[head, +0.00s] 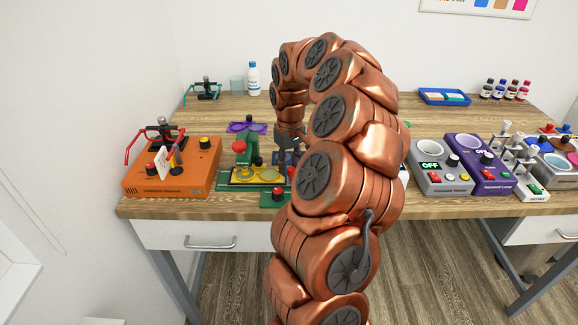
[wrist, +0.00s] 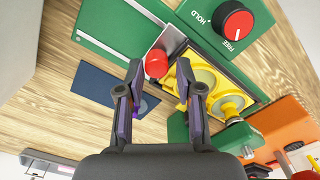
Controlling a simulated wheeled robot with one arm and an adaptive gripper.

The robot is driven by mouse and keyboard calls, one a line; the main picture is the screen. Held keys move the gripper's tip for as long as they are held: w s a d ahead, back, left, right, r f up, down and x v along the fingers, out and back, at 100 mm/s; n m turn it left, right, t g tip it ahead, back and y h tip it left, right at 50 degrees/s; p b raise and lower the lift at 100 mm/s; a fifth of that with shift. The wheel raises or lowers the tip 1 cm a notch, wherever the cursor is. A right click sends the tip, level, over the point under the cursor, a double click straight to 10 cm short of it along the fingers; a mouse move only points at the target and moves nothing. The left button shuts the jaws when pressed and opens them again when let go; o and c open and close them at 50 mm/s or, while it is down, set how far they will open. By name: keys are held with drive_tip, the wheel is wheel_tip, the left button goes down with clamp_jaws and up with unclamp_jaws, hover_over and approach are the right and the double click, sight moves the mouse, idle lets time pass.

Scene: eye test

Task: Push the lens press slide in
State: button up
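The lens press is a green device with a yellow two-ring holder (head: 258,175) and a green column (head: 248,148). In the wrist view the yellow holder (wrist: 208,82) lies right of the fingers. A red round knob (wrist: 156,63), seemingly the slide's handle, sits beside a silver strip at the holder's left end, next to a flat green plate (wrist: 118,22). My gripper (wrist: 159,72) is open, with the red knob showing between its fingertips; I cannot tell whether they touch. In the head view my gripper (head: 288,150) is partly hidden by my arm, which also hides the slide's knob.
A red HOLD/FREE dial (wrist: 236,22) sits on a green block. An orange device (head: 172,178) with glasses stands left of the press. Grey (head: 441,177) and purple (head: 478,172) devices stand right. A dark blue mat (wrist: 100,86) lies left of the fingers.

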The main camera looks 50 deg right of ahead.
wheel_tip(320, 180, up, 11)
drive_tip(key=shift+r, duration=0.15)
idle(0.4)
idle(0.4)
